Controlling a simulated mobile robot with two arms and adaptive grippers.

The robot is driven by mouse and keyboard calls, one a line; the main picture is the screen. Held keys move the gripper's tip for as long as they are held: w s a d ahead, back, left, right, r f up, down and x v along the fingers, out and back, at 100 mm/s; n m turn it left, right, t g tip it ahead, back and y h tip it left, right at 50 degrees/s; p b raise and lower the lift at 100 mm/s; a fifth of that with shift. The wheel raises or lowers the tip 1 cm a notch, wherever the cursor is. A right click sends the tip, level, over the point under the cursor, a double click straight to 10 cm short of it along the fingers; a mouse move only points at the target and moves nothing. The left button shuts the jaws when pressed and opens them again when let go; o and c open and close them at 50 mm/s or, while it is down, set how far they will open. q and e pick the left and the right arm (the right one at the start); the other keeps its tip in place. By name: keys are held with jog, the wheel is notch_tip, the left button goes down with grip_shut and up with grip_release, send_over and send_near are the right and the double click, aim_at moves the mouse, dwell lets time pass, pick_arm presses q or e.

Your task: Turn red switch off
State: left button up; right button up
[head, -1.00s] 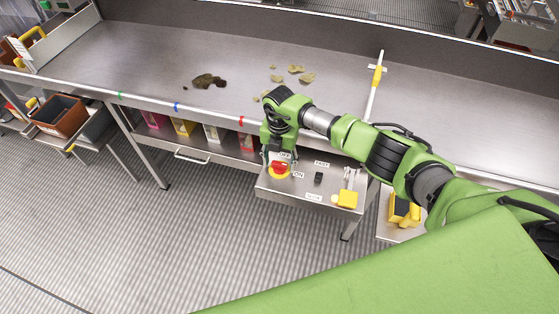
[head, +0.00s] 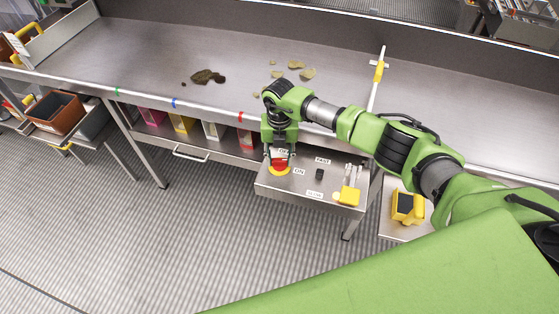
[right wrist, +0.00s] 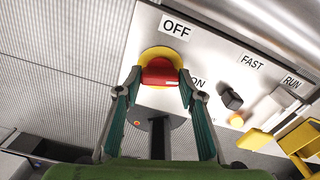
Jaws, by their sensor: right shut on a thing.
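The red switch (head: 280,164) sits on a yellow round plate on a grey control panel (head: 330,194) that hangs off the table's front edge. In the right wrist view the red switch (right wrist: 159,72) shows between my fingertips, with the OFF label above it and the ON label to its right. My right gripper (head: 279,155) reaches down over the switch from above. Its two fingers (right wrist: 158,80) are shut on the red switch, one on each side. My left gripper is not in view.
A black knob (head: 319,174) with FAST and SLOW labels is right of the switch. A yellow block (head: 348,197) is at the panel's right end. A yellow-and-black device (head: 408,207) stands beyond it. Coloured boxes (head: 183,125) sit on the shelf left of the panel.

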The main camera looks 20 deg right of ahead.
jog(key=shift+w+f+n+b, duration=0.1)
jog(key=shift+f+n+b, duration=0.15)
jog(key=shift+n+b, duration=0.65)
jog(key=n+b, duration=0.8)
jog(key=n, duration=0.1)
jog(key=shift+r+n+b, duration=0.15)
jog(key=shift+n+b, duration=0.75)
jog(key=shift+n, duration=0.1)
jog(key=shift+r+n+b, duration=0.1)
jog(key=shift+n+b, duration=0.75)
jog(key=shift+n, duration=0.15)
jog(key=o, duration=1.1)
